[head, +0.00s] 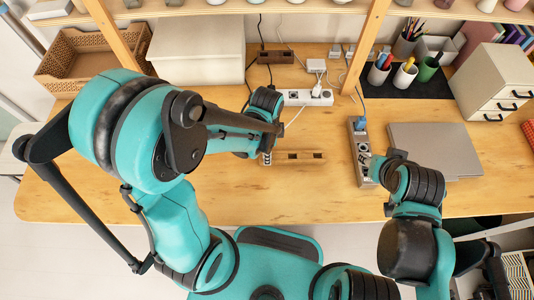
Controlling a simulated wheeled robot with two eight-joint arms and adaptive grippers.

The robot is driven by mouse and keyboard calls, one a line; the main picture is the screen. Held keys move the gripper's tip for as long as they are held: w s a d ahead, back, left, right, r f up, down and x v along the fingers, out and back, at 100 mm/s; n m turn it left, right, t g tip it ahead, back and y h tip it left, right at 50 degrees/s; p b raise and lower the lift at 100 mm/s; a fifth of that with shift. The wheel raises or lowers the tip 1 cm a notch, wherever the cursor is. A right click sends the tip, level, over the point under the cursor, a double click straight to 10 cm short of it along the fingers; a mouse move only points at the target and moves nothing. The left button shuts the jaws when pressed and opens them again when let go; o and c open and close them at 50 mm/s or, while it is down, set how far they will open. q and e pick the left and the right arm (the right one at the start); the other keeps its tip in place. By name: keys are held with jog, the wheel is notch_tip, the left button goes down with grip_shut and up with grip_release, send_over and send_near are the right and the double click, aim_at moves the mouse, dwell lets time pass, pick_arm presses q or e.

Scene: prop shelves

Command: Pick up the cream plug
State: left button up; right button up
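A white to cream plug (316,91) stands in the right part of a white power strip (295,97) at the back middle of the desk. I cannot tell for sure that it is the cream plug. My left gripper (266,157) is mostly hidden by its own arm; its tip shows beside a brown wooden strip (298,157), in front of the white power strip. My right gripper (377,166) is at the front end of a grey power strip (362,155). Its fingers are too small and covered to tell whether they are open.
A blue plug (360,125) sits in the grey strip. A white adapter (316,65) and several small plugs lie at the back among cables. A closed grey laptop (435,150) lies right of the grey strip. Pen cups, a drawer box (493,83) and a wicker basket (85,60) edge the desk.

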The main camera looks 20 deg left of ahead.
pick_arm(q)
jog(key=shift+c, duration=0.4)
grip_shut()
jog(key=shift+r, duration=0.1)
